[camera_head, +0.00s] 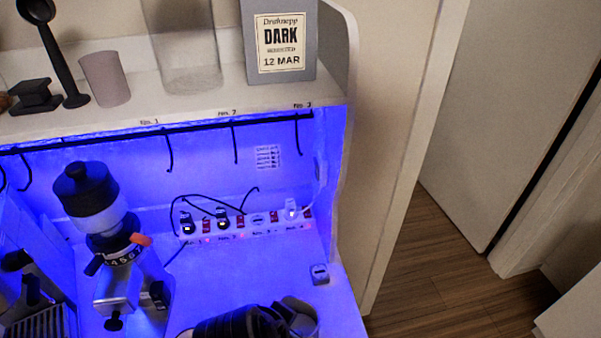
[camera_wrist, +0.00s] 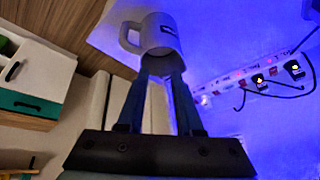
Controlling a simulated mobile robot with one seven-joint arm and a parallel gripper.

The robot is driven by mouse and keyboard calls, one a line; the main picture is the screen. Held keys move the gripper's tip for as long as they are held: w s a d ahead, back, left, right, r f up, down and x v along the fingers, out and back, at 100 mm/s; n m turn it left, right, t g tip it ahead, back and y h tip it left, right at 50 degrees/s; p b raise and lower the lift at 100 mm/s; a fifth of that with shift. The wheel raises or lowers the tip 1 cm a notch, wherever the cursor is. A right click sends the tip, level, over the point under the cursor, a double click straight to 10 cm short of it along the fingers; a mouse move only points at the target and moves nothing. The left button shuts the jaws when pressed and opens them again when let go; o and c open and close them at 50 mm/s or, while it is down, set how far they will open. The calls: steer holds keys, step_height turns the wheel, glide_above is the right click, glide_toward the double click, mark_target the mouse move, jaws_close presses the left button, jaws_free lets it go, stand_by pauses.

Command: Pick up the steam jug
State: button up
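A pale grey jug with a loop handle and a dark mark on its side, which I take as the steam jug (camera_wrist: 155,32), shows at the top of the wrist view. My gripper (camera_wrist: 162,70) points at it with its two fingers apart. The fingertips reach the jug's near edge; I cannot tell whether they touch it. In the head view, my dark gripper is at the bottom edge, and a greyish rounded shape beside it (camera_head: 304,312) seems to be the jug, mostly cut off and partly hidden.
A coffee grinder (camera_head: 100,225) stands left on the blue-lit counter. A power strip (camera_head: 245,222) with plugs and cables runs along the back. A small box (camera_head: 320,274) sits near the counter's right edge. The shelf above holds a grey cup (camera_head: 105,78) and a DARK coffee bag (camera_head: 281,42).

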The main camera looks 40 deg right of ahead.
steer(key=s+d+f, duration=0.1)
steer(key=f, duration=0.2)
steer(key=s+d+f+m+g+b, duration=0.1)
steer(key=s+f, duration=0.1)
steer(key=f, duration=0.1)
steer(key=s+d+f+m+g, duration=0.1)
steer(key=f, duration=0.1)
steer(key=shift+s+d+f+b, duration=0.15)
steer(key=shift+s+f+b, duration=0.15)
steer(key=shift+s+f, duration=0.1)
steer(key=shift+a+p+x, duration=0.2)
steer(key=shift+p+x, duration=0.15)
steer(key=shift+x, duration=1.1)
steer(key=shift+a+p+x, duration=0.25)
steer(key=shift+p+x, duration=0.1)
steer(key=shift+x, duration=1.1)
steer(key=shift+f, duration=0.15)
jaws_close()
